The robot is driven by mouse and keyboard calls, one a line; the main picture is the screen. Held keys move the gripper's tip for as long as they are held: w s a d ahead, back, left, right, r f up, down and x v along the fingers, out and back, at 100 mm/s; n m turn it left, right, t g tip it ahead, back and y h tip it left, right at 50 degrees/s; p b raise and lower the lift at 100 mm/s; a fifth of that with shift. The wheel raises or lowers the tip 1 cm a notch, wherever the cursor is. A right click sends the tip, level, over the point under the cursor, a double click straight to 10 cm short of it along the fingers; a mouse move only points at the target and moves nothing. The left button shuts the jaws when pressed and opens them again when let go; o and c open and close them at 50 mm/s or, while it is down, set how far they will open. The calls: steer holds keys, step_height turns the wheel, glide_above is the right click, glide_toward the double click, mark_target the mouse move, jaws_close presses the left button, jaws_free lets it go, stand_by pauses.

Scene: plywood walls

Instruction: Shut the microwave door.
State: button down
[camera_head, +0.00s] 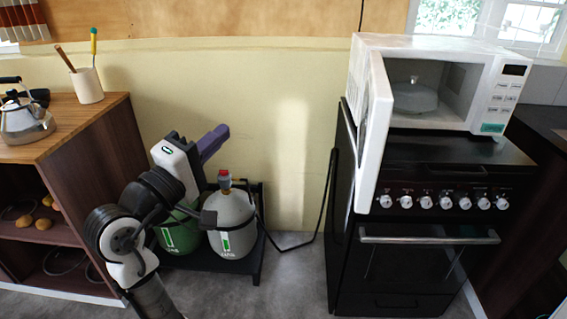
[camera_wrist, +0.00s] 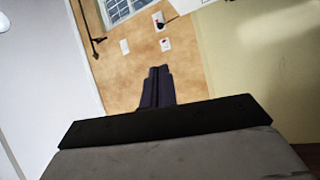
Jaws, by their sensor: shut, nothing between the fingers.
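The white microwave (camera_head: 430,43) stands on top of the black stove at the right in the head view. Its door (camera_head: 376,130) is hinged at the left and stands wide open, sticking out toward me past the stove's front. A lidded, see-through dish (camera_head: 414,95) sits inside the cavity. My gripper (camera_head: 223,131) is well to the left of the door, in front of the pale wall, and touches nothing. In the wrist view its dark fingers (camera_wrist: 158,82) are together and empty. A large pale surface (camera_wrist: 35,65) fills the left of that view; I cannot tell what it is.
The black stove (camera_head: 415,270) has knobs and a front handle (camera_head: 430,240). Two gas bottles (camera_head: 232,228) stand on a low black stand behind my arm. A wooden cabinet (camera_head: 100,150) with a kettle (camera_head: 25,120) and utensil cup (camera_head: 87,86) is at the left. Floor before the stand and stove shows bare.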

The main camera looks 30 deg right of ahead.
steer(key=s+d+f+m+g, duration=0.3)
steer(key=s+d+f+g, duration=0.2)
steer(key=s+d+g, duration=0.3)
steer(key=p, duration=0.1)
glide_toward(364, 154)
steer(key=w+d, duration=0.3)
steer(key=w, duration=0.1)
steer(key=s+d, duration=0.1)
steer(key=s+d+p, duration=0.1)
steer(key=shift+s+d+g, duration=0.15)
steer(key=shift+d+g, duration=0.15)
steer(key=shift+d, duration=0.1)
steer(key=shift+s+d+f, duration=0.1)
steer(key=shift+s+d, duration=0.15)
steer(key=shift+d, duration=0.05)
